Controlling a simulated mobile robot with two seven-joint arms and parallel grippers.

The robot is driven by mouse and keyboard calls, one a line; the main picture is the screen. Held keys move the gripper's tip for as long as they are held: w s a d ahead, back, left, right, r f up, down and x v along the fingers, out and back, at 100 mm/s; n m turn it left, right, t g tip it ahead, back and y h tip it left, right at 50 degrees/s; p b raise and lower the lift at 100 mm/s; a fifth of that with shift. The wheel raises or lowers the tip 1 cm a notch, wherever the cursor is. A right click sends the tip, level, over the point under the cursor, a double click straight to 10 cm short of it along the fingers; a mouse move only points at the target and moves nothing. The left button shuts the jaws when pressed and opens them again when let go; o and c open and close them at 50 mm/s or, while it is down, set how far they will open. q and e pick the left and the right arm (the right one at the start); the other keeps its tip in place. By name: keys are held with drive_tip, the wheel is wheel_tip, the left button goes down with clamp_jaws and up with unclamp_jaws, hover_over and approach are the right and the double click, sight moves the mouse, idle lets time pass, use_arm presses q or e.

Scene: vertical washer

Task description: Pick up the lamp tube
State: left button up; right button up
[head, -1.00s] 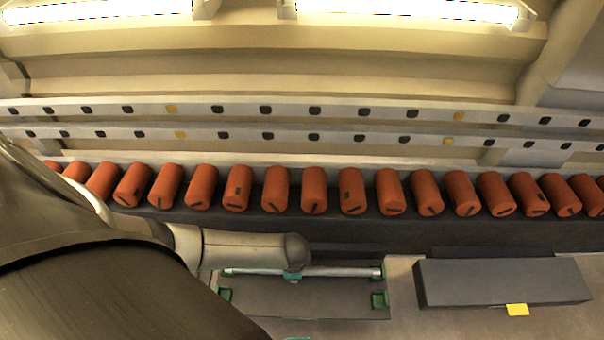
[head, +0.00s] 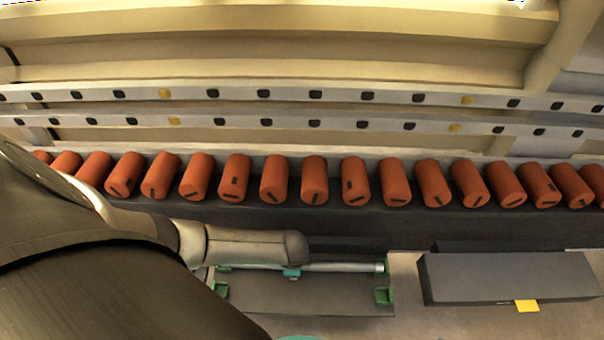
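The lamp tube (head: 345,267) is a thin, pale grey rod lying level across the far side of a dark tray with green brackets (head: 325,298). Its right end is at the far right bracket (head: 382,265). My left arm comes in from the left, and its rounded end hangs over the tube's left half. A small teal piece (head: 292,272) shows at the tube just below the arm's end; it looks like part of my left gripper. The fingers are mostly hidden, so their opening cannot be seen. My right gripper cannot be made out.
A row of orange cylinders (head: 314,180) stands on a dark ledge behind the tray. Pale rails with black and yellow squares (head: 340,95) run above it. A dark grey box (head: 510,277) with a yellow tag (head: 527,306) lies to the right. A teal edge shows at the bottom.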

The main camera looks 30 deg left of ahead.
use_arm(q)
drive_tip(key=shift+c, duration=0.4)
clamp_jaws()
